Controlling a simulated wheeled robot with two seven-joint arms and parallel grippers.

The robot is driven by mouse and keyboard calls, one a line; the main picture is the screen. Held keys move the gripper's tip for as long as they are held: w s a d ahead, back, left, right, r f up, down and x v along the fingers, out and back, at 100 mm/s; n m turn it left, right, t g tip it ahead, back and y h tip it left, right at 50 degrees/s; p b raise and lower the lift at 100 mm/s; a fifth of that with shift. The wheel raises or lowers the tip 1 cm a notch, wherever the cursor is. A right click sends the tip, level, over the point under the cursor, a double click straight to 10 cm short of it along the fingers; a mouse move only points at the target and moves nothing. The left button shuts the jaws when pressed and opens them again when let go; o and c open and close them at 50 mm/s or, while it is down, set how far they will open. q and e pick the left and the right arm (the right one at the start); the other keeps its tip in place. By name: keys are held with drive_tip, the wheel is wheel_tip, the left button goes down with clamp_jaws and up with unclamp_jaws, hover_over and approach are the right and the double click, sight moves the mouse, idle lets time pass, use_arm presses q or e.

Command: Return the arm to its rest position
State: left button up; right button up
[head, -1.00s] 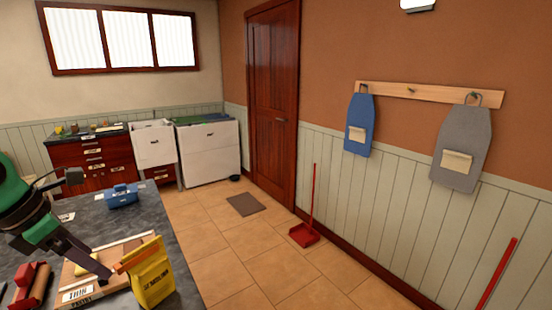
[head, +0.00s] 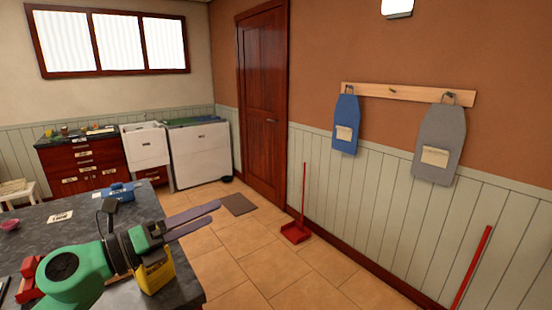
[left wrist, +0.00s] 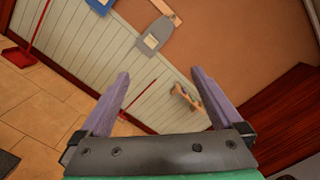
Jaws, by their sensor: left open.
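My left gripper (head: 194,219) is raised over the right edge of the dark counter (head: 42,238) in the head view. Its two long purple-grey fingers point right over the tiled floor. The fingers are apart with nothing between them, and the left wrist view shows the same open fingers (left wrist: 158,92) against the wall. My green and black arm link covers part of the counter and a yellow box (head: 157,276) at its edge. My right gripper is in neither view.
A blue item (head: 118,192) and a red item (head: 32,279) are on the counter. A red dustpan (head: 296,233) stands by the wall. Blue (head: 345,124) and grey (head: 440,144) aprons hang on a rack. The floor (head: 290,265) right of the counter is mostly clear.

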use_arm(q)
drive_tip(key=w+a+f+n+t+y, duration=0.35)
drive_tip(key=a+n+t+y, duration=0.45)
drive_tip(key=n, duration=0.9)
drive_tip(key=s+a+f+n+g+y, duration=0.25)
drive_tip(key=f+n+y, duration=0.2)
drive_tip(key=f, duration=0.25)
drive_tip(key=s+a+f+n+g+y, duration=0.1)
drive_tip(key=a+f+n+g+y, duration=0.2)
drive_tip(key=f+n, duration=0.35)
drive_tip(key=s+d+f+n+g+h, duration=0.1)
drive_tip(key=s+d+f+n+g, duration=0.2)
drive_tip(key=s+f+g, duration=0.5)
drive_tip(key=s+d+f+n+g+h, duration=0.1)
drive_tip(key=s+d+f+n+g, duration=0.15)
drive_tip(key=s+f, duration=0.95)
drive_tip(key=s+f+g, duration=0.2)
drive_tip(key=s+f, duration=0.1)
drive_tip(key=f, duration=2.1)
drive_tip(key=s+a+f, duration=0.1)
drive_tip(key=s+f, duration=0.5)
drive_tip(key=s, duration=0.2)
drive_tip(key=s+a+f+g, duration=0.1)
drive_tip(key=s+a+f, duration=0.1)
drive_tip(key=s+f, duration=0.4)
drive_tip(key=shift+s+a+y, duration=0.3)
drive_tip(key=shift+s+y, duration=0.05)
drive_tip(key=shift+s, duration=0.5)
